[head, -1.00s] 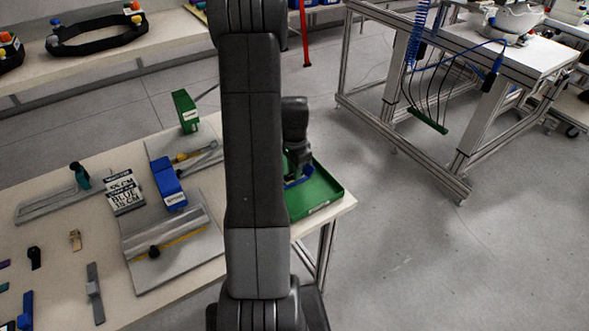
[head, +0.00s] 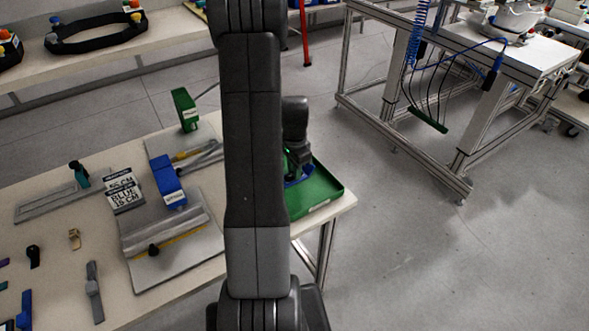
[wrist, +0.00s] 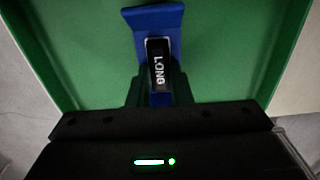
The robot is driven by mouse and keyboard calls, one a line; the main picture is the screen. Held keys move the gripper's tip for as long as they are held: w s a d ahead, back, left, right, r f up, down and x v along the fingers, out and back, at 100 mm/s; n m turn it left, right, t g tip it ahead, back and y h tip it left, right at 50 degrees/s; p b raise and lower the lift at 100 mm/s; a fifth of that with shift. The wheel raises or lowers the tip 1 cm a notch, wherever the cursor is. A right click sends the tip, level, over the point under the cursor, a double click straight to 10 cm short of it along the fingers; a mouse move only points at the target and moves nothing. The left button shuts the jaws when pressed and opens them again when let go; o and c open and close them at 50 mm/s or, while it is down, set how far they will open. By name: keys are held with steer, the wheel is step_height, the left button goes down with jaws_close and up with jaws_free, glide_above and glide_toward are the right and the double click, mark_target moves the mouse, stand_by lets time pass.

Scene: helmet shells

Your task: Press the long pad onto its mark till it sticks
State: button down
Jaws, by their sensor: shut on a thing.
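The long pad (wrist: 159,18) is a blue piece with a black block lettered LONG standing between my fingers. My gripper (wrist: 160,88) is shut on it; the dark green fingers lie on both sides of the black block. In the wrist view it is over the floor of a green tray (wrist: 90,45); I cannot tell whether it touches the floor. In the head view a bit of blue (head: 299,181) shows at the tray beside my arm, which hides most of the gripper. No mark for the pad can be made out.
The green tray (head: 328,204) sits at the table's right corner. Left of my arm are a grey plate with a raised bar (head: 178,262), a blue block (head: 167,181), a card lettered BLUE 15 CM (head: 123,191) and a green stand (head: 185,108). Open floor lies to the right.

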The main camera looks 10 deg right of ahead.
steer(key=c, duration=1.2)
jaws_free()
steer(key=shift+f, duration=0.1)
steer(key=shift+c, duration=0.2)
step_height(320, 180, up, 14)
steer(key=shift+f, duration=0.1)
step_height(320, 180, down, 14)
steer(key=shift+r, duration=0.25)
